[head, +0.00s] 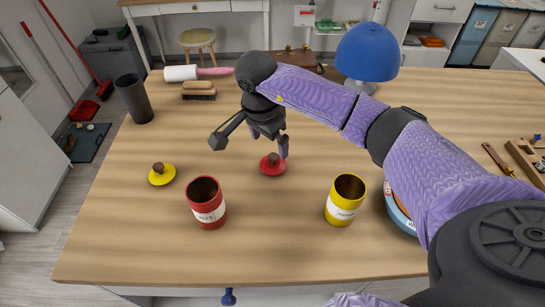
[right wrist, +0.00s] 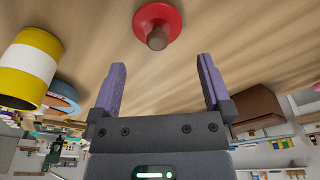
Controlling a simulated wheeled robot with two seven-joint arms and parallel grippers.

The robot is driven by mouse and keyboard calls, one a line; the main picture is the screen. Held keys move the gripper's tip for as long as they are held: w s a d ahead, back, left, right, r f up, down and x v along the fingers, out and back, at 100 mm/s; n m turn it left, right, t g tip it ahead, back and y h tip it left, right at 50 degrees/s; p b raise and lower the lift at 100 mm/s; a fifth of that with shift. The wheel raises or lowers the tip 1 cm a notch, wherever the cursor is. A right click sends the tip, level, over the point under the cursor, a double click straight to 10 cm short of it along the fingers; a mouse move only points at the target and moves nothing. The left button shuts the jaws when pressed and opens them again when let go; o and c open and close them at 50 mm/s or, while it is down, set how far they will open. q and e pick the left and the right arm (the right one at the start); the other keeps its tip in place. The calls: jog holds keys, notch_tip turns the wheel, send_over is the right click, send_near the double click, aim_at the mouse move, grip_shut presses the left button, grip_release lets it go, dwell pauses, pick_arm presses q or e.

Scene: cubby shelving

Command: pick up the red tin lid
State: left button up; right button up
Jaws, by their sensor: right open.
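The red tin lid (head: 272,165) with its brown knob lies flat on the wooden table, knob up. It also shows in the right wrist view (right wrist: 167,18), beyond the fingertips and roughly midway between them. My right gripper (head: 269,149) is open and empty just above and behind the lid. Its two purple fingers show spread apart in the right wrist view (right wrist: 160,62), not touching the lid. The open red tin (head: 207,207) with a white label stands in front and to the left of the lid. My left gripper is not in view.
A yellow lid (head: 162,177) lies at the left, and an open yellow tin (head: 344,205) stands to the right. A dark cup (head: 134,102), a brush (head: 199,91) and a blue-shaded lamp (head: 367,51) stand farther back. Bare table surrounds the red lid.

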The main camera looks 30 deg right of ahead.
aim_at(272, 157)
jog(key=f, duration=0.2)
jog(key=f+b, duration=0.1)
jog(key=f, duration=0.3)
jog(key=shift+s+d+f, duration=0.1)
jog(key=shift+d+f, duration=0.05)
jog(key=shift+d, duration=0.25)
jog(key=shift+f, duration=0.45)
jog(key=shift+r, duration=0.1)
jog(key=shift+c, duration=0.3)
